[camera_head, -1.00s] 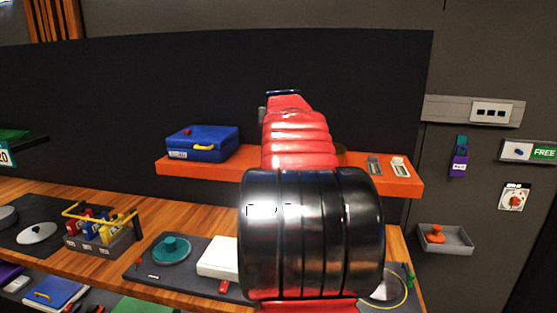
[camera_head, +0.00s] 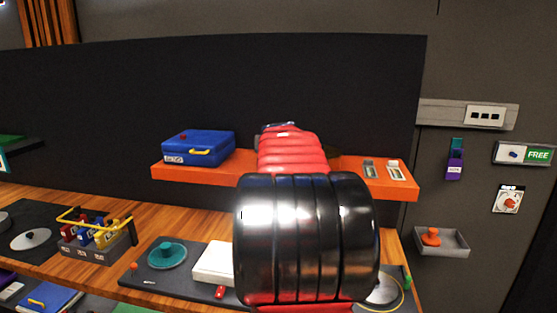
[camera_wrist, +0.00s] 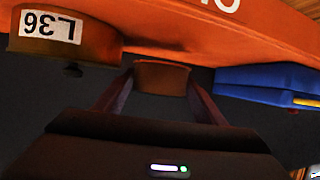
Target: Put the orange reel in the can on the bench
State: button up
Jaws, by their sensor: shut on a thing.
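In the wrist view, my gripper (camera_wrist: 160,92) is shut on a small brownish-orange piece, which I take to be the orange reel (camera_wrist: 162,75). Only one face of it shows between the two fingertips. The wrist picture appears upside down. In the head view, my red and black arm hides the gripper and the reel. No can is clearly recognisable on the wooden bench (camera_head: 200,222), part of which is behind my arm. A round brown container (camera_wrist: 62,45) labelled L36 is against the orange shelf in the wrist view, beside the gripper and apart from it.
The orange shelf (camera_head: 240,172) carries a blue case (camera_head: 198,148) and small items at right. The bench holds a teal knobbed disc (camera_head: 167,255), a white box (camera_head: 213,262) and a grey crate with yellow handle (camera_head: 97,245). A wall tray (camera_head: 455,245) holds an orange knobbed piece.

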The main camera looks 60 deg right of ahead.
jog(key=shift+f, duration=1.85)
jog(key=o, duration=0.8)
jog(key=shift+f, duration=0.1)
jog(key=shift+s+a+r, duration=0.25)
jog(key=shift+a+r, duration=0.05)
jog(key=v, duration=1.1)
jog(key=shift+s+a, duration=0.1)
